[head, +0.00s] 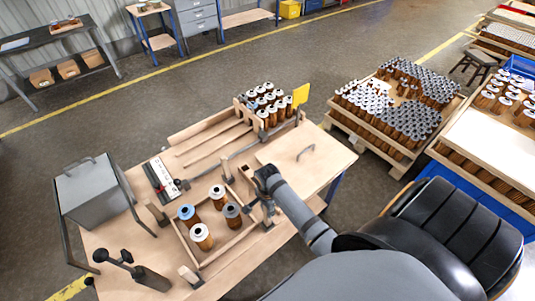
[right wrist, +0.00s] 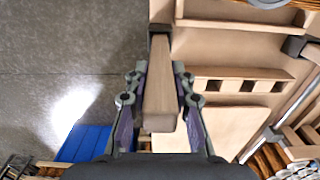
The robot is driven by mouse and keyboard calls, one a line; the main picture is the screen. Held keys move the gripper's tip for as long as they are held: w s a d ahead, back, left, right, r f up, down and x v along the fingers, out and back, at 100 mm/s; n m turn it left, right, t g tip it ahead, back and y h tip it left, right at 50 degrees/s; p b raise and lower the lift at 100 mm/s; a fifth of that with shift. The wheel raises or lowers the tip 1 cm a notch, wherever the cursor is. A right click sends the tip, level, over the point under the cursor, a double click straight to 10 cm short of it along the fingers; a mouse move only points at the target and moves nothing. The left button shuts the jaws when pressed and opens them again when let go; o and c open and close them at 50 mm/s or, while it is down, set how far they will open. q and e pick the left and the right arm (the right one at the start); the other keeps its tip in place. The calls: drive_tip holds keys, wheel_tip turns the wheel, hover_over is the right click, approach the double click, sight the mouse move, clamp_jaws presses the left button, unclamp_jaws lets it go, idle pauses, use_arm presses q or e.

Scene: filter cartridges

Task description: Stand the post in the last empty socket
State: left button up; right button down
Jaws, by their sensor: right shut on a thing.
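My right gripper (head: 264,186) is above the near right side of the wooden tray frame (head: 206,262). The right wrist view shows its two fingers (right wrist: 160,98) shut on the sides of a wooden post (right wrist: 160,80). A dark socket (right wrist: 159,30) shows at the post's far end; I cannot tell whether the post is in it or above it. In the head view, a dark socket (head: 267,227) lies below the gripper at the frame's corner. Other short posts stand in dark sockets at the left (head: 157,213) and front (head: 189,276). My left gripper is not in view.
Several cartridges (head: 217,193) stand inside the frame. A wooden strip with square holes (right wrist: 243,80) lies beside the gripper. A grey box (head: 92,192) and a black-knobbed fixture (head: 150,278) stand at the left. A flat board (head: 300,150) covers the table's right end.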

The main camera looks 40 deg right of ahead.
drive_tip(key=shift+f+b, duration=0.7)
drive_tip(key=shift+f, duration=0.7)
drive_tip(key=c, duration=1.1)
unclamp_jaws()
drive_tip(key=shift+o, duration=0.2)
wheel_tip(320, 180, up, 12)
drive_tip(key=shift+f, duration=0.1)
